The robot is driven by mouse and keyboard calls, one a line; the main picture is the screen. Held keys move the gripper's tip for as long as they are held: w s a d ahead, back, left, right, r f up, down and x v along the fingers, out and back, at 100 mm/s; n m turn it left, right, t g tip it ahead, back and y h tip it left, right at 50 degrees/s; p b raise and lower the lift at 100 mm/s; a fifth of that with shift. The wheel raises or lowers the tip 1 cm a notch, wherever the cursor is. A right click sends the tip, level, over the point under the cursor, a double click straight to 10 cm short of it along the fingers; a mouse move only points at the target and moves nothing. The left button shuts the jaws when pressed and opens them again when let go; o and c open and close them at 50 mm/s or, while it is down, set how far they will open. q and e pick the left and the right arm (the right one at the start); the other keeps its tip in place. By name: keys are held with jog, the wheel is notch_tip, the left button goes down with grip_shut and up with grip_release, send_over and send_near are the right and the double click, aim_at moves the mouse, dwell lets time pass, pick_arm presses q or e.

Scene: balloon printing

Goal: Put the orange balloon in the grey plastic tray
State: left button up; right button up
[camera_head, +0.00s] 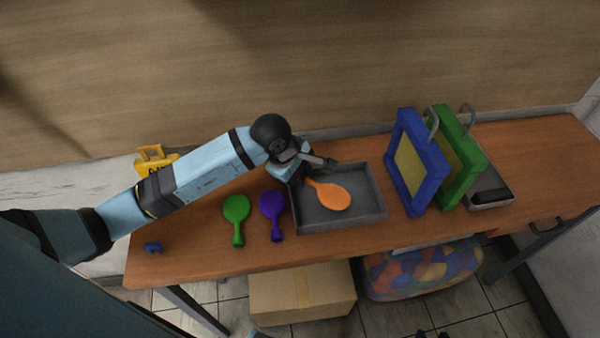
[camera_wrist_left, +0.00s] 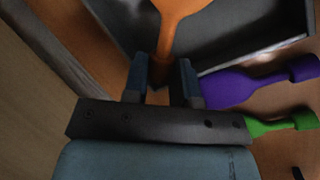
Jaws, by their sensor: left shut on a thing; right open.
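The orange balloon (camera_head: 328,195) is flat, with a round body and a narrow neck. It is over the inside of the grey plastic tray (camera_head: 375,217); I cannot tell whether it touches the tray floor. My left gripper (camera_head: 307,178) is at the tray's left back side, shut on the balloon's neck. In the left wrist view, the neck of the orange balloon (camera_wrist_left: 168,38) runs down between the fingers (camera_wrist_left: 163,88), with the grey tray (camera_wrist_left: 240,35) behind. Of my right gripper (camera_head: 433,334), only dark tips show at the bottom edge of the head view, apart and empty.
A purple balloon (camera_head: 272,213) and a green balloon (camera_head: 236,217) lie left of the tray on the wooden table (camera_head: 190,245). Blue (camera_head: 430,172) and green (camera_head: 467,150) frames stand upright to its right. A small blue object (camera_head: 153,247) lies near the left edge.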

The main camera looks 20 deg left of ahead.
pick_arm(q)
jog(key=o, duration=0.8)
jog(key=shift+f, duration=0.1)
jog(key=shift+r+p, duration=0.35)
jog(key=shift+p, duration=0.05)
jog(key=shift+r+p, duration=0.45)
jog(key=shift+p, duration=0.05)
jog(key=b+v, duration=0.1)
jog(key=v, duration=1.1)
jog(key=shift+f, duration=0.1)
